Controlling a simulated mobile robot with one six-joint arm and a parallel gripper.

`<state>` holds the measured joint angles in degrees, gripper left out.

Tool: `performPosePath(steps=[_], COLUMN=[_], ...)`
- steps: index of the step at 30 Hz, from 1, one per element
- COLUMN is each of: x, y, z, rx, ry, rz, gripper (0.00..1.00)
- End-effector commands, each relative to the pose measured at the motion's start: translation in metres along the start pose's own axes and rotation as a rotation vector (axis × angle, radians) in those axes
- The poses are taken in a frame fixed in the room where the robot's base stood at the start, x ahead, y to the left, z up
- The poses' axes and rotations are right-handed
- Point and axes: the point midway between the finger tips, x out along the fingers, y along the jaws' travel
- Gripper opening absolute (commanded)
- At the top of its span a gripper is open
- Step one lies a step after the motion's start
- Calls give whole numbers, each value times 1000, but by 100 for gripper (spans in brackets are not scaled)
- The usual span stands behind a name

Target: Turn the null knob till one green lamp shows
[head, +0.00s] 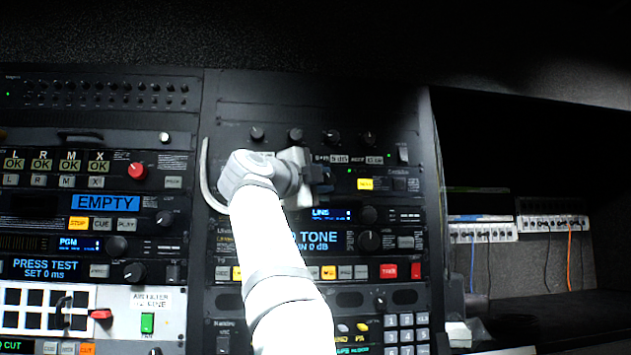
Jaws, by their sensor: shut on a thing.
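My gripper (318,178) is at the upper part of the middle rack, against the panel just under a row of small dark knobs. It is shut on a knob that the jaws and wrist hide, which I take to be the null knob. A small green lamp (349,170) shows just right of the jaws, beside a lit yellow button (365,184). My gripper and arm cover the panel to the left of it, so I cannot tell whether other lamps are lit there.
A curved pale handle (205,175) stands out left of my wrist. A large dark knob (368,240) sits below right, by a blue tone display (318,241). The left rack (100,220) is dense with knobs and buttons. A dark recess with patch strips (482,230) lies right.

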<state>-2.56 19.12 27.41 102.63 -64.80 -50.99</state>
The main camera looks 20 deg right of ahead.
Motion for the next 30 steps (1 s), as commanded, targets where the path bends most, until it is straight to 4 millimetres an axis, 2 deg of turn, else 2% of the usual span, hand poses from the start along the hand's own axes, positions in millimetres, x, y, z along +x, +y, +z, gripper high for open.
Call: performPosePath(steps=[1, 3, 26, 27, 30], x=[-1, -1, -2, -2, -2], y=[-7, -8, -5, -4, -4], z=[-2, -3, -4, -4, -3], rx=[16, 28, 59, 59, 58], ry=[-1, -1, -7, -7, -6], rz=[-7, 3, 39, 40, 41], gripper=[3, 3, 3, 27, 35])
